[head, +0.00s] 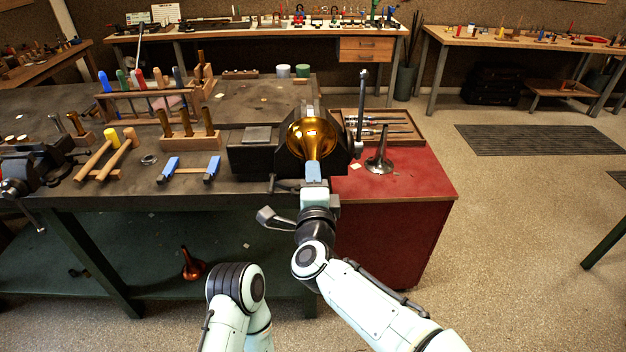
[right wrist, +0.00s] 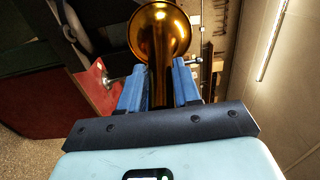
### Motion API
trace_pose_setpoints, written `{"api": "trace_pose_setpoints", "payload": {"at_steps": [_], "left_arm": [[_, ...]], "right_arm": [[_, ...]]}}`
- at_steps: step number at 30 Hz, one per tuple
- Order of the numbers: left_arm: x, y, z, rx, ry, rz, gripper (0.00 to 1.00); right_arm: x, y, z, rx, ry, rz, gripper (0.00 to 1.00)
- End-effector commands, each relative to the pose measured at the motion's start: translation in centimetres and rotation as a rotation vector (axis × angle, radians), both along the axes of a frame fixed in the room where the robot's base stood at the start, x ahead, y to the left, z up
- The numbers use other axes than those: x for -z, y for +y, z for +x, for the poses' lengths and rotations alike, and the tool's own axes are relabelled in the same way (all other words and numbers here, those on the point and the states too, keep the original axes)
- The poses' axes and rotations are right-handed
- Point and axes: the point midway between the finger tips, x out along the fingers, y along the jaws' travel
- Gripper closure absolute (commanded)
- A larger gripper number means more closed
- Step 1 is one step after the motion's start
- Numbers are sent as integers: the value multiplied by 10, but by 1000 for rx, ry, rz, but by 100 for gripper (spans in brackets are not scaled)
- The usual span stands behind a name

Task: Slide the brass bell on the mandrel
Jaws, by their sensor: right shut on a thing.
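In the right wrist view the bell (right wrist: 158,35) rises from between the blue fingers (right wrist: 160,90), flare away from the gripper. A grey steel cone (head: 380,157) with a flared foot stands on the red cabinet. Whether a mandrel sits in the vise behind the bell is hidden. My left gripper is out of view.
A tool tray (head: 385,127) lies behind the steel cone, and the red cabinet (head: 400,190) has free room in front. Mallets (head: 115,150) and a blue-ended tool (head: 188,171) lie left on the bench.

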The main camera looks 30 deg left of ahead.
Motion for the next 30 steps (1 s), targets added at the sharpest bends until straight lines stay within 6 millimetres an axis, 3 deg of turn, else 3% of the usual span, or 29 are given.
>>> {"api": "trace_pose_setpoints", "payload": {"at_steps": [1, 2, 4, 5, 14, 18, 30], "left_arm": [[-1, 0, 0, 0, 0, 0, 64], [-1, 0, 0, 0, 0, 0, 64], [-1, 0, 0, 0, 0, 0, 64], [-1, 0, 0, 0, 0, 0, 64], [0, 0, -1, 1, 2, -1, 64], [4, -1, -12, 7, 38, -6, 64], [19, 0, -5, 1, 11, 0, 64]], "right_arm": [[-2, 1, 1, 0, -3, 2, 100], [-2, 1, 2, 0, -3, 2, 65], [-2, 1, 1, 0, -3, 2, 42], [-1, 1, 1, 0, -3, 2, 38], [1, 1, 1, 0, 1, -1, 38], [0, 1, 1, 0, 1, -1, 38], [1, -44, -72, -2, -2, 0, 38]]}}
